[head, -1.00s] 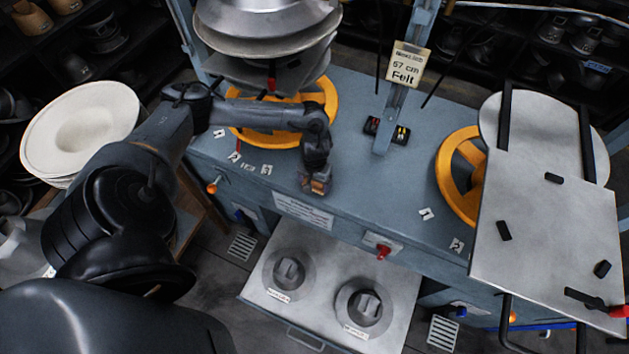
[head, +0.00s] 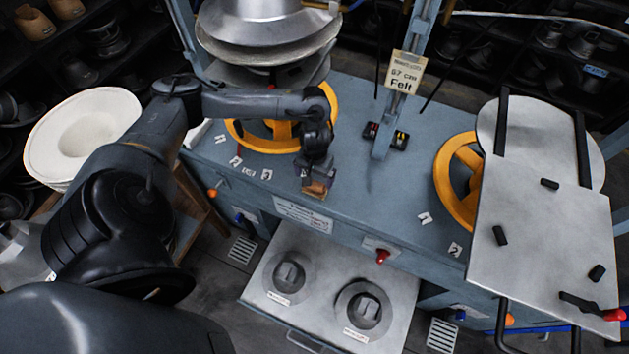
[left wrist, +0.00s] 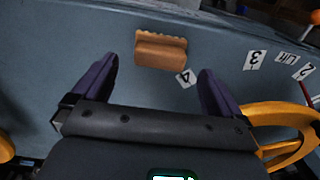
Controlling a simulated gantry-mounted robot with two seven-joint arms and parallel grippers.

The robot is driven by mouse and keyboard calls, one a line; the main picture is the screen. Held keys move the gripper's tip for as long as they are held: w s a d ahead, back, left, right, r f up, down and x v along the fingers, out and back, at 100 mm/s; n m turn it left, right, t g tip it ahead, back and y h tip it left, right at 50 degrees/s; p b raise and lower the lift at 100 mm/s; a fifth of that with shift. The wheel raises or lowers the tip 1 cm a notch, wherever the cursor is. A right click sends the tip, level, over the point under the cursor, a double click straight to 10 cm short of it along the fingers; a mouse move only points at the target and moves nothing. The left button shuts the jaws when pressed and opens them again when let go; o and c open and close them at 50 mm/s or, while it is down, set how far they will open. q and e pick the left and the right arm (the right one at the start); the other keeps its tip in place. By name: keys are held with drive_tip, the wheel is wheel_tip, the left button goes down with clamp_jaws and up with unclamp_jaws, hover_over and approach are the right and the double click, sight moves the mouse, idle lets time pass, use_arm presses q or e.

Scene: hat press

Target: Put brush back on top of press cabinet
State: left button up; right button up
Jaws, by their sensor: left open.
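The brush (left wrist: 160,50), a brown wooden block with a scalloped edge, lies on the blue-grey top of the press cabinet (left wrist: 60,45) in the left wrist view. In the head view the brush (head: 315,188) shows small near the front edge of the cabinet top (head: 390,190), partly hidden by my gripper. My left gripper (left wrist: 157,85) is open, with nothing between its dark fingers. The brush is just beyond the fingertips, apart from them in that view. My left gripper (head: 316,174) is over the front of the cabinet in the head view. My right gripper is out of view.
A yellow wheel (head: 265,135) under the left press stands close behind my left arm. A second yellow wheel (head: 450,170) and a metal plate (head: 545,215) are at the right. A drawer (head: 325,265) with two round plates is below the front edge.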

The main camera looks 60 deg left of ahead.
sight(315, 184)
use_arm(q)
wheel_tip(315, 184, up, 4)
drive_tip(key=shift+r+p, duration=0.1)
drive_tip(key=shift+p, duration=0.35)
drive_tip(key=shift+d+r, duration=0.15)
drive_tip(key=shift+r, duration=0.1)
drive_tip(key=w+d+f+m+t+h, duration=0.1)
drive_tip(key=w+d+m+t+h, duration=0.3)
drive_tip(key=d, duration=1)
drive_tip(key=s+d+m+t+y, duration=0.15)
drive_tip(key=d+m, duration=0.35)
drive_tip(key=d, duration=0.9)
drive_tip(key=s+a+r+g+y, duration=0.1)
drive_tip(key=s+a, duration=0.2)
drive_tip(key=s, duration=0.3)
drive_tip(key=s+a+r+g+y, duration=0.1)
drive_tip(key=s+a+r, duration=0.1)
drive_tip(key=s, duration=0.4)
drive_tip(key=shift+s+a+m, duration=0.3)
drive_tip(key=shift+s+a, duration=0.05)
drive_tip(key=shift+a, duration=0.15)
